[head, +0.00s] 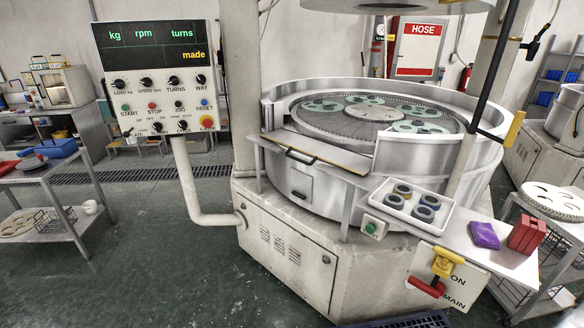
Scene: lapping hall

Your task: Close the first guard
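The lapping machine (300,185) stands in the middle of the head view. A curved grey metal guard wall (420,155) rings its round toothed plate (375,115). At the front left the ring has a low gap. There a flat metal panel (330,152) with a black bar handle (300,157) lies folded outward, nearly level, so the plate shows through the gap. I cannot tell from a label which guard is the first. Green round carriers (420,127) lie on the plate. Neither of my grippers shows in this view.
A control panel (160,85) on a bent post stands left of the machine. A black rod with a yellow end (514,129) hangs at the right.

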